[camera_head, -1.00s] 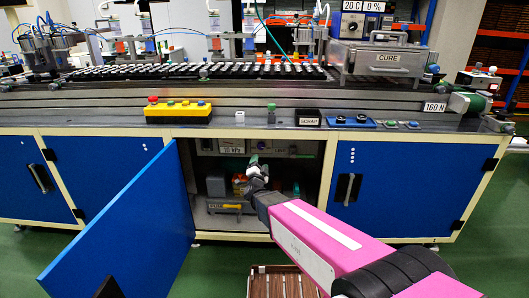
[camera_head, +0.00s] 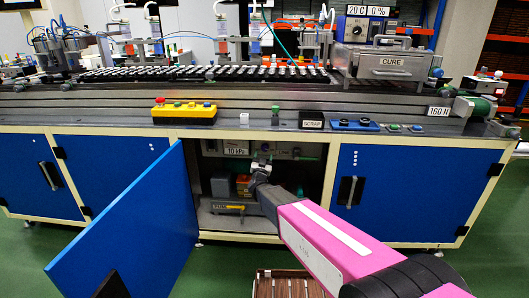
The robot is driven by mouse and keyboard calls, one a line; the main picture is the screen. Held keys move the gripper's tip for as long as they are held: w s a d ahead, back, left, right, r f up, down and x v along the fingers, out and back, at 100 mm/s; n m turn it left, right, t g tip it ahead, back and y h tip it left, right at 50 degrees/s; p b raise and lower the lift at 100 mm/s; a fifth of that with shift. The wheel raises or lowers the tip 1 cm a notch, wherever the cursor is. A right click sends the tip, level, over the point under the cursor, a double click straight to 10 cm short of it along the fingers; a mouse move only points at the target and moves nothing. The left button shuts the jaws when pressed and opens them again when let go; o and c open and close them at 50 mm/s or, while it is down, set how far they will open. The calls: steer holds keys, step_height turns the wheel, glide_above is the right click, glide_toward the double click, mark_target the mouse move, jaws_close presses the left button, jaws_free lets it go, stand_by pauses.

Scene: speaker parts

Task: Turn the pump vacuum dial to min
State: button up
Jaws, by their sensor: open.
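The pump controls sit on a grey panel (camera_head: 222,147) inside the open cabinet. The panel bears a white kPa readout (camera_head: 236,150), which seems to read 10 or 70 kPa. A small round dial (camera_head: 265,147) appears to sit right of the readout; its pointer and marks are too small to read. My gripper (camera_head: 261,158) is inside the cabinet opening, just below and in front of this dial, fingers raised toward the panel. It is open and looks empty. I cannot tell whether the fingers touch the dial.
A blue door (camera_head: 135,230) stands swung open at left. A slatted brown crate (camera_head: 285,285) lies on the floor.

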mark_target(264, 149)
steer(key=shift+x, duration=1.95)
steer(key=shift+c, duration=0.3)
steer(key=c, duration=0.9)
steer(key=shift+o, duration=0.2)
steer(key=shift+a+m+g+h, duration=0.15)
steer(key=shift+m+h, duration=0.4)
steer(key=shift+m, duration=0.6)
steer(key=shift+m+g+h, duration=0.25)
steer(key=shift+m+h, duration=0.3)
steer(key=shift+m, duration=0.6)
steer(key=o, duration=0.9)
steer(key=shift+s, duration=0.1)
